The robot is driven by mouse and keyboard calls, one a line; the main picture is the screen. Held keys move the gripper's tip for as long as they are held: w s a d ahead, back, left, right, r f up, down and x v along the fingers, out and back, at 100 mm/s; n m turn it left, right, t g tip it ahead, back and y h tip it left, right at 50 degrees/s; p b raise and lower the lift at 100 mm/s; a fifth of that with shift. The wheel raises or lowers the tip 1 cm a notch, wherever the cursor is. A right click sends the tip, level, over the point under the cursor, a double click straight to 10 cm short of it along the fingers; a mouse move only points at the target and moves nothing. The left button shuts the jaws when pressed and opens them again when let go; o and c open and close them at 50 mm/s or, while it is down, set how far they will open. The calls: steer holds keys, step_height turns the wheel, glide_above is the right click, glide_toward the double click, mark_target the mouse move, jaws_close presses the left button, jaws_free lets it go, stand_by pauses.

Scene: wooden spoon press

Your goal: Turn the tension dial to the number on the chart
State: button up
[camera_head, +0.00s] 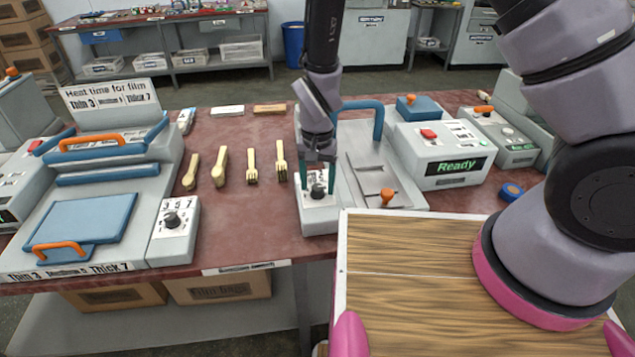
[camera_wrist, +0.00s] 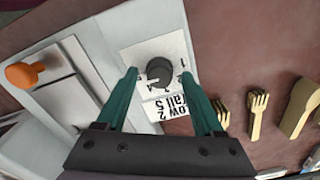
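A black dial (camera_head: 318,190) sits on a white numbered plate at the front of the press in the middle of the table. In the wrist view the dial (camera_wrist: 160,70) lies between my fingertips, with numbers around it partly hidden. My gripper (camera_head: 317,186) points down over it; its green fingers stand apart on both sides of the dial, with gaps showing in the wrist view (camera_wrist: 160,73). A printed label (camera_wrist: 168,108) beside the dial shows partly covered text, seemingly "Low 2" and "Tall 5". Which number the dial points to is unclear.
Another dial (camera_head: 172,219) belongs to the heat sealer (camera_head: 88,218) at left, whose sign (camera_head: 110,95) gives film times. Wooden forks (camera_head: 252,163) and spoons (camera_head: 219,167) lie left of my gripper. A box reading "Ready" (camera_head: 443,155) stands at right. Orange-knobbed plate (camera_head: 387,197) is close by.

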mark_target(317, 187)
step_height(317, 187, up, 11)
stand_by(0.6)
steer(key=shift+s+f, duration=0.1)
steer(key=shift+f, duration=0.05)
